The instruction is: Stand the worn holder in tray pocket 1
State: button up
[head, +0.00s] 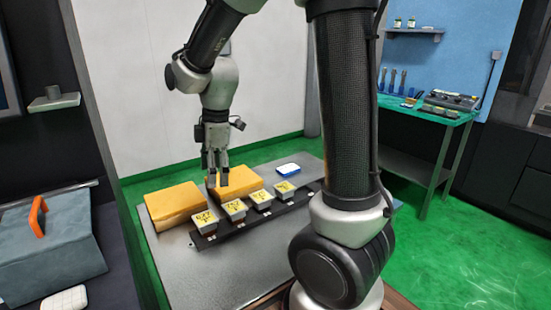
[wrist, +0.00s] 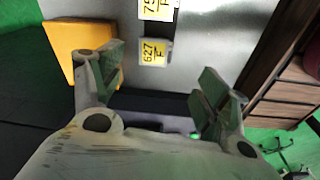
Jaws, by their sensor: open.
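Several grey holders with yellow labelled tops stand in a row along a long black tray (head: 222,240) on the grey table. The leftmost holder (head: 205,221) carries a label that reads 627 F in the wrist view (wrist: 154,52). Another labelled holder (wrist: 158,8) is partly cut off at the top of that view. I cannot tell which holder is the worn one or which pocket is number 1. My gripper (head: 217,181) points down, open and empty, above the back edge of the row. Its spread fingers (wrist: 158,88) show in the wrist view, with no holder between them.
Two yellow blocks (head: 174,205) lie behind the row, one close behind my gripper. A blue and white box (head: 288,170) lies at the back right of the table. A green-topped bench (head: 425,113) stands far right.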

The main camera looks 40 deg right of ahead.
jog(key=s+d+r+m+t, duration=0.1)
jog(key=s+d+r+m, duration=0.2)
jog(key=s+m, duration=0.2)
jog(key=s+d+r+m+t, duration=0.1)
jog(key=s+d+r+m, duration=0.2)
jog(key=s, duration=0.4)
jog(key=s+d+r+m+t+h, duration=0.1)
jog(key=s+d+r+m, duration=0.2)
jog(key=s+d+m, duration=0.2)
jog(key=s+m, duration=0.2)
jog(key=shift+r+m+t, duration=0.3)
jog(key=shift+r, duration=0.1)
dwell(0.6)
